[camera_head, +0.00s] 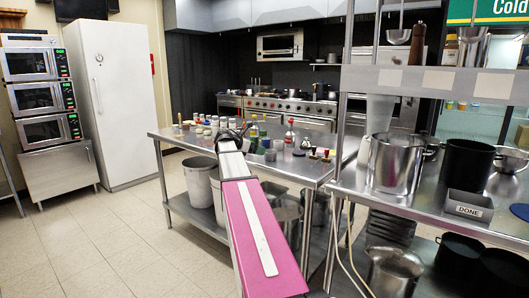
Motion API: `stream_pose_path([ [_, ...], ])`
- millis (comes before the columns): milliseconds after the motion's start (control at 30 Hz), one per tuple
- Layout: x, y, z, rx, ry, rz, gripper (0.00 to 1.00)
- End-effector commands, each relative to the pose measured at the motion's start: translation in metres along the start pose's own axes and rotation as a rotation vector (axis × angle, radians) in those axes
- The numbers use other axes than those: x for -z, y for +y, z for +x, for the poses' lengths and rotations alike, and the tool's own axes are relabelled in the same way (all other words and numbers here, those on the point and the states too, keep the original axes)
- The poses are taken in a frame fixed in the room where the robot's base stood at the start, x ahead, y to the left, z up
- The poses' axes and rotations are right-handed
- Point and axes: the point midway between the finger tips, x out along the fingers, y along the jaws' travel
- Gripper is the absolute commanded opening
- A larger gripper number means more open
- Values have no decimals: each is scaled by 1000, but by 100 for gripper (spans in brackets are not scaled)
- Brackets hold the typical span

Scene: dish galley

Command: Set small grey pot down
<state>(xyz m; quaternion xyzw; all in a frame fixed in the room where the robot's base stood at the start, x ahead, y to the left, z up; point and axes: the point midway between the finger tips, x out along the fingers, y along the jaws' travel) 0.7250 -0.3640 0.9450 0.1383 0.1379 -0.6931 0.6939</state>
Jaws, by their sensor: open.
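My gripper (238,130) is at the end of my pink and white arm, over the middle steel table (300,169). It is small and dark in this view, and its fingers are hard to make out. Several small jars, bottles and containers crowd the tabletop around and behind it. A small greyish container (270,156) stands just right of my gripper; I cannot tell whether it is the small grey pot. I see nothing clearly held in the gripper. My arm hides part of the table and some of its items.
A large steel pot (396,164), a black pot (466,165) and a grey bin marked DONE (468,205) stand on the right counter. A steel shelf (430,80) hangs above them. Buckets stand under the middle table. The floor at left (90,245) is clear.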

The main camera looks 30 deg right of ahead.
Motion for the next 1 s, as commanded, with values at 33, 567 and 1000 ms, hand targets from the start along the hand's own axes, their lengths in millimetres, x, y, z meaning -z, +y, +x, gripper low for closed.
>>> stream_pose_path([
  [33,0,-1,-9,-1,0,0,93],
  [567,18,-5,-35,-10,30,35,93],
  [1000,274,-88,-87,91,565,660,93],
])
